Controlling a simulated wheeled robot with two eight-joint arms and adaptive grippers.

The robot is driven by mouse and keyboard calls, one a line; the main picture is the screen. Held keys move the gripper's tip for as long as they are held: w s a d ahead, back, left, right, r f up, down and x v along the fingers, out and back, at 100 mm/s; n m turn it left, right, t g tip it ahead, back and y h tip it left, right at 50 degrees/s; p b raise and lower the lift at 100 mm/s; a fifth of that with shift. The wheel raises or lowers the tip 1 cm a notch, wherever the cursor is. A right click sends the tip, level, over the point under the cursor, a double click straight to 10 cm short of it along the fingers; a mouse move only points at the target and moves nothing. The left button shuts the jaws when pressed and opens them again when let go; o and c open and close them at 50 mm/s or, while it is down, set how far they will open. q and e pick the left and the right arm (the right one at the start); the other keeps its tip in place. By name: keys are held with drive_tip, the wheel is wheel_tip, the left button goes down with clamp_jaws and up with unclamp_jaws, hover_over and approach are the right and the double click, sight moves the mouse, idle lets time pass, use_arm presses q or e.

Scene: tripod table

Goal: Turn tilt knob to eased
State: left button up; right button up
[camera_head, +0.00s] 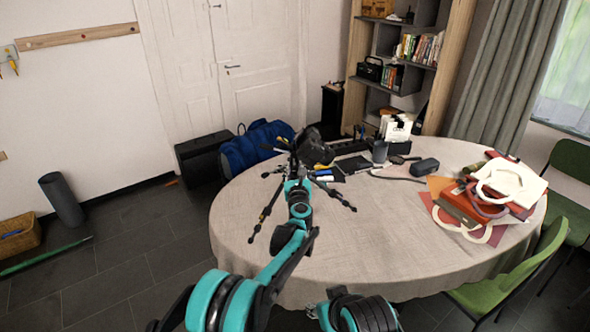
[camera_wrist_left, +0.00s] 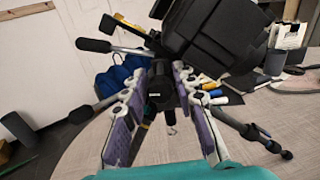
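A small tripod with spread dark legs (camera_head: 345,204) stands on the round table (camera_head: 400,235), with a black camera (camera_head: 314,147) on its head. In the left wrist view the camera (camera_wrist_left: 215,40) fills the upper middle. Handles with black grips (camera_wrist_left: 95,45) and a yellow-marked part (camera_wrist_left: 130,23) stick out to the left. My left gripper (camera_head: 297,172) is at the tripod head below the camera. In the wrist view its fingers (camera_wrist_left: 159,88) are apart, either side of a dark part of the head; contact is unclear. I cannot tell which part is the tilt knob.
Pens, a dark cup (camera_head: 380,151), a small dark box (camera_head: 425,167) and cables lie behind the tripod. A pile of bags (camera_head: 490,195) covers the table's right side. The table's front middle is clear. A green chair (camera_head: 515,275) stands front right.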

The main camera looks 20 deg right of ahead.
use_arm(q)
clamp_jaws()
drive_tip(key=shift+m, duration=0.3)
drive_tip(key=m, duration=0.3)
drive_tip(key=shift+m+p, duration=0.3)
drive_tip(key=shift+p, duration=0.05)
drive_tip(key=m, duration=0.3)
drive_tip(key=shift+m, duration=0.4)
drive_tip(key=m, duration=0.4)
drive_tip(key=shift+p, duration=0.4)
drive_tip(key=m, duration=0.4)
drive_tip(key=shift+m, duration=0.4)
